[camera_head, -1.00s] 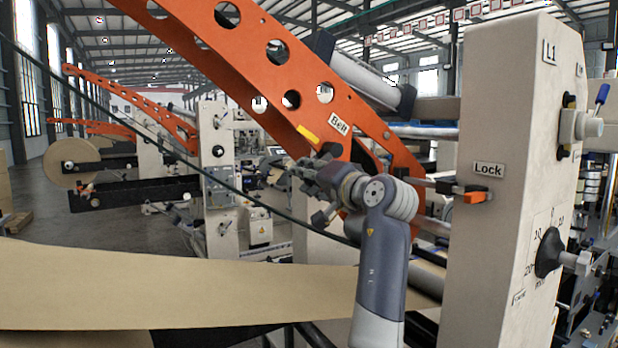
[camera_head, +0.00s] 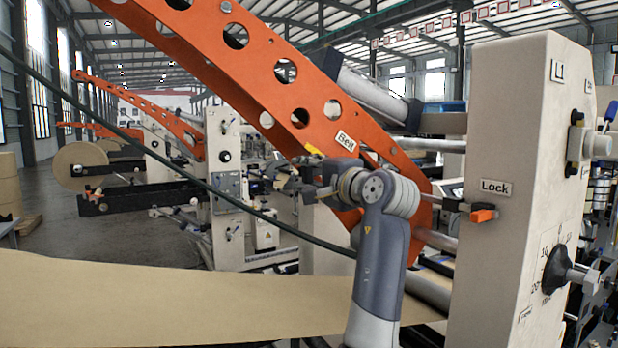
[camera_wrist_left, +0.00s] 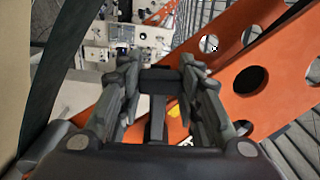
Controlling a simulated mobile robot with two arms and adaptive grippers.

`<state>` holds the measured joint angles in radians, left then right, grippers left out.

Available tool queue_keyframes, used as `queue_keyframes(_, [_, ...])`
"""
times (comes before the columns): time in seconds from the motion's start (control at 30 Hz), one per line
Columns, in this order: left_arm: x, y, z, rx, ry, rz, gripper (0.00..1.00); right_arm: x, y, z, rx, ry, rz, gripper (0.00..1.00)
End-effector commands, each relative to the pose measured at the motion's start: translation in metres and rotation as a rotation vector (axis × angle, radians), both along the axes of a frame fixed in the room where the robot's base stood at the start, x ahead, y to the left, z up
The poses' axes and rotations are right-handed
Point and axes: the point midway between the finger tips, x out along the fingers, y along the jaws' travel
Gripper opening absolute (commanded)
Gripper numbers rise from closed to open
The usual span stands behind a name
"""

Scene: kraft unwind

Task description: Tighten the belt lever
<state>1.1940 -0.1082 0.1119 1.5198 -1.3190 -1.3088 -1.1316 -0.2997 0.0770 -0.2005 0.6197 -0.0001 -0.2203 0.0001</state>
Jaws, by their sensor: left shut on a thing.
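The orange arm (camera_head: 270,72) of the machine carries a white "Belt" label (camera_head: 346,141) with a small yellow mark (camera_head: 313,150) beside it. My left gripper (camera_head: 303,190) is just below that mark, in front of the lower part of the orange arm. In the left wrist view its fingers stand on both sides of a dark block, which I take to be the belt lever (camera_wrist_left: 160,79), and are shut on it. The yellow mark also shows there (camera_wrist_left: 174,110), behind the fingers. In the head view my wrist and fingers hide the lever. My right gripper is not in view.
A beige machine post (camera_head: 500,200) with a "Lock" label and an orange-tipped lock lever (camera_head: 482,215) stands to the right. A brown paper web (camera_head: 170,300) crosses the front. A dark cable (camera_head: 180,170) runs diagonally across the view.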

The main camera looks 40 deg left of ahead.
Motion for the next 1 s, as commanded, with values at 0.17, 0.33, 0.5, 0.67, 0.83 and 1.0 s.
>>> queue_keyframes(0.17, [0.0002,-0.0004,0.0028,0.009,0.013,-0.002,0.0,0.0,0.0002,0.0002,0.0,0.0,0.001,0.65])
queue_keyframes(0.33, [0.0002,-0.0004,0.0029,0.009,0.014,-0.002,0.0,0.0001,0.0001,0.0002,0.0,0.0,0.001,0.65])
queue_keyframes(0.5, [0.0002,-0.0004,0.0029,0.009,0.013,-0.002,0.39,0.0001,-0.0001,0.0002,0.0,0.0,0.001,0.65])
queue_keyframes(0.67, [0.0001,-0.0002,0.0024,0.008,0.013,-0.002,0.53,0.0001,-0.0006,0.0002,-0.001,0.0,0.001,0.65])
queue_keyframes(0.83, [0.0,-0.0001,0.0019,0.007,0.013,-0.001,0.53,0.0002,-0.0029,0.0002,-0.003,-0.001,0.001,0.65])
queue_keyframes(1.0, [-0.0022,-0.0069,0.0015,0.006,0.014,-0.002,0.53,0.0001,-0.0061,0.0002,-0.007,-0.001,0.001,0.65])
